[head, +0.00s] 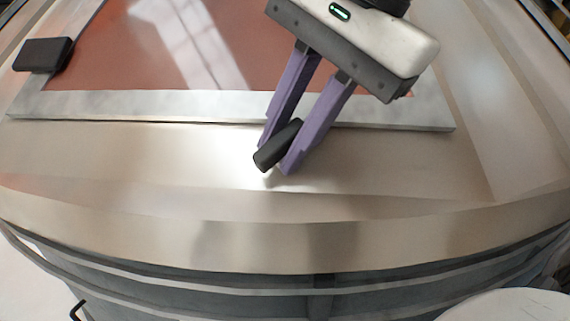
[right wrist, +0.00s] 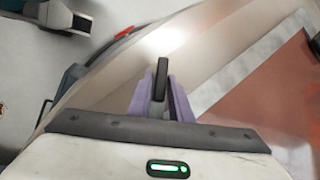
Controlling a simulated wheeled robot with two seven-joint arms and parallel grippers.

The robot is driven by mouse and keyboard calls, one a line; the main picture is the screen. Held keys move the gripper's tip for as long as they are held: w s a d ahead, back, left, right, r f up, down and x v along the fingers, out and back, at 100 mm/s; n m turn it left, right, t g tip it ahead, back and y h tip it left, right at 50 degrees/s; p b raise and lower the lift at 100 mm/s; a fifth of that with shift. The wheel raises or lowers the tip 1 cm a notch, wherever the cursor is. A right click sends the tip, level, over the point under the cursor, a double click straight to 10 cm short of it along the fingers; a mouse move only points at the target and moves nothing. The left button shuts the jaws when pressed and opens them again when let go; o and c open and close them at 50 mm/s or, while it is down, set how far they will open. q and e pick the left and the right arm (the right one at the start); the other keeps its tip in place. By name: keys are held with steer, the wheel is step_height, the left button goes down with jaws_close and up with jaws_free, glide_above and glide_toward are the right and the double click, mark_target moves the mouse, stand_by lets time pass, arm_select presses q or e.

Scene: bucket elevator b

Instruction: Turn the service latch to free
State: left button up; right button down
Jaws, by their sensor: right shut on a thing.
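The service latch, seen as a short black handle (head: 277,146), stands out from the brushed metal surface just below the pale frame of the reddish panel. My right gripper (head: 280,155) has its two purple fingers on either side of the handle and is shut on it. In the head view the handle lies tilted, its lower end toward the left. In the right wrist view the black handle (right wrist: 161,79) shows between the purple fingers. The latch's mount is hidden behind the fingers. My left gripper is not in view.
A reddish panel (head: 150,50) with a pale metal frame (head: 190,106) lies behind the handle. A black block (head: 43,54) sits at its left edge. The curved metal surface (head: 130,160) around the gripper is clear.

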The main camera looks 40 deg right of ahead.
steer(key=m+t+b, duration=0.1)
steer(key=m+b, duration=0.1)
steer(key=b, duration=0.1)
steer(key=f+m+t+b, duration=0.1)
steer(key=m+b, duration=0.1)
steer(key=b, duration=0.1)
steer(key=shift+s+t, duration=0.2)
steer(key=shift+t, duration=0.2)
steer(key=shift+m+t+b, duration=0.5)
steer(key=shift+m+b, duration=0.3)
steer(key=shift+b, duration=0.25)
steer(key=shift+s+r+m+t+h+b, duration=0.1)
steer(key=shift+m+t+h+b, duration=0.3)
steer(key=shift+m+b, duration=0.65)
steer(key=shift+m+t+b, duration=0.25)
steer(key=shift+t+b, duration=0.05)
steer(key=shift+b, duration=0.3)
steer(key=shift+r, duration=0.15)
steer(key=shift+m, duration=0.3)
steer(key=c, duration=1.8)
jaws_free()
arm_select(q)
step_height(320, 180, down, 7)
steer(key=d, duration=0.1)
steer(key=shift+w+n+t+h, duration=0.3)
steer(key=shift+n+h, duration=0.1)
arm_select(e)
steer(key=shift+o, duration=0.2)
